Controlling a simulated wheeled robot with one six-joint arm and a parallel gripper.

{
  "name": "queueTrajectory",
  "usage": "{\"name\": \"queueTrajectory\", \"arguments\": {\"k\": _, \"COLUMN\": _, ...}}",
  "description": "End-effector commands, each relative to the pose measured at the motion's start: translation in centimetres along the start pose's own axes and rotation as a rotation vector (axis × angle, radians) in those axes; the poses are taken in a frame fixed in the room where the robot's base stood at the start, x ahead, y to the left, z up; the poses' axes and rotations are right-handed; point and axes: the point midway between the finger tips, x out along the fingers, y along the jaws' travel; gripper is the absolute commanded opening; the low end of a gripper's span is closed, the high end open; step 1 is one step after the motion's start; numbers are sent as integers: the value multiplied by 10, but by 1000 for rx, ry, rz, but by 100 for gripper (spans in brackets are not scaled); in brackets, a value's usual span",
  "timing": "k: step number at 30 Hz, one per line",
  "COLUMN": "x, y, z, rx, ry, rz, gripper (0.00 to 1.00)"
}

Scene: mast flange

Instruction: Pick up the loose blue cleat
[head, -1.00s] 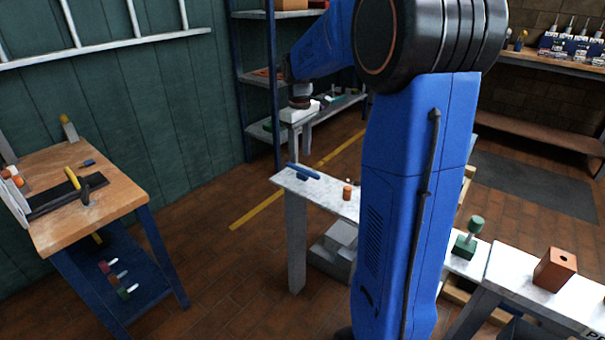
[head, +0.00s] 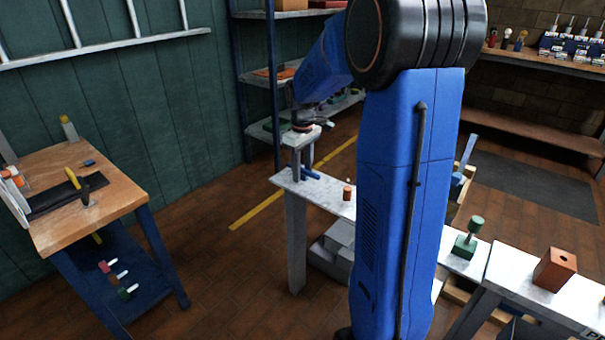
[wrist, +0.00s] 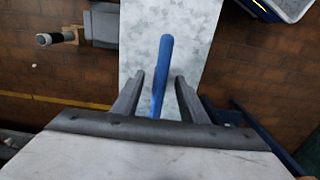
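The blue cleat (head: 312,175) lies near the far left end of a pale speckled bench (head: 325,197). In the wrist view the cleat (wrist: 165,62) is a long blue bar running up the picture. My gripper (wrist: 159,78) is open, with one grey finger on each side of the bar and a visible gap on both sides. In the head view my gripper (head: 303,172) points down at the cleat; its fingers partly hide it. The cleat's lower end is hidden by the gripper body in the wrist view.
A small orange cylinder (head: 347,193) stands on the same bench. A green knobbed piece (head: 467,243) and a brown-orange block (head: 554,268) stand to the right. Grey blocks (head: 338,240) sit beneath the bench. A wooden workbench (head: 118,190) is at left, with open floor between.

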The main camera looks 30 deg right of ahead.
Motion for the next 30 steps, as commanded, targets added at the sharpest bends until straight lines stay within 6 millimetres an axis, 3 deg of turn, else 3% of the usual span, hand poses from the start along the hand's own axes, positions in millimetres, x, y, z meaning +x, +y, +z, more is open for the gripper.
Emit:
{"name": "queueTrajectory", "arguments": {"k": 1, "x": 0, "y": 0, "z": 0, "rx": 0, "ry": 0, "rz": 0, "gripper": 32}}
{"name": "queueTrajectory", "arguments": {"k": 5, "x": 0, "y": 0, "z": 0, "rx": 0, "ry": 0, "rz": 0, "gripper": 1}}
{"name": "queueTrajectory", "arguments": {"k": 17, "x": -7, "y": 0, "z": 0, "rx": 0, "ry": 1, "rz": 1, "gripper": 0}}
{"name": "queueTrajectory", "arguments": {"k": 30, "x": -79, "y": 0, "z": -1, "rx": 0, "ry": 2, "rz": 2, "gripper": 0}}
